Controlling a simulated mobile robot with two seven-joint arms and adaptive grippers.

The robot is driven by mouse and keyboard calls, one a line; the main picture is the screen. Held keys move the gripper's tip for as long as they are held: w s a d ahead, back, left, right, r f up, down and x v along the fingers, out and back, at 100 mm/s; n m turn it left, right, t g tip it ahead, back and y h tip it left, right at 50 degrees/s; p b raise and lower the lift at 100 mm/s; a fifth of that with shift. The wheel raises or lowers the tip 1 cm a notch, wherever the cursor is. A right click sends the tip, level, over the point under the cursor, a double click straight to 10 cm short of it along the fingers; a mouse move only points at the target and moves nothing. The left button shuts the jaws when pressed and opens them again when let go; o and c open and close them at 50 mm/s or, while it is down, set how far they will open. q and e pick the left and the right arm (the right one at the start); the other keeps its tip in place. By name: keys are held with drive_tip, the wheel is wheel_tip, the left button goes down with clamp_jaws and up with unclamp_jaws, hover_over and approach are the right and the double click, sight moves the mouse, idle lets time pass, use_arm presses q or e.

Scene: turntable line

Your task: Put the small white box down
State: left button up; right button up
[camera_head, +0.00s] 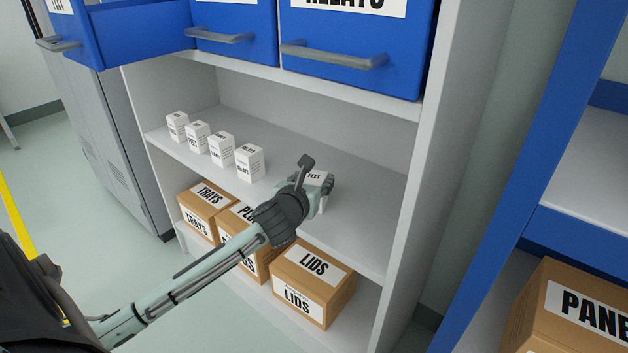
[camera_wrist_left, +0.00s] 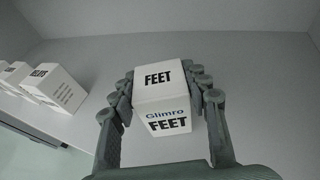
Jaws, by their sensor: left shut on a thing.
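A small white box (camera_wrist_left: 162,88) marked "FEET" sits between the fingers of my left gripper (camera_wrist_left: 163,95), which is shut on it. In the head view the box (camera_head: 318,180) is mostly hidden behind my left gripper (camera_head: 310,190). The gripper holds it at the middle shelf (camera_head: 365,213) of the grey cabinet, right of the row of other white boxes. I cannot tell whether its base touches the shelf. My right gripper is not in view.
Several small white boxes stand in a row on the shelf's left; the nearest is RELAYS (camera_head: 250,163). The shelf to the right is bare. Blue drawers (camera_head: 335,45) are above, one at the left pulled out. Cardboard boxes, including LIDS (camera_head: 312,282), are below.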

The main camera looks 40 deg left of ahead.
use_arm(q)
drive_tip(key=o, duration=1.4)
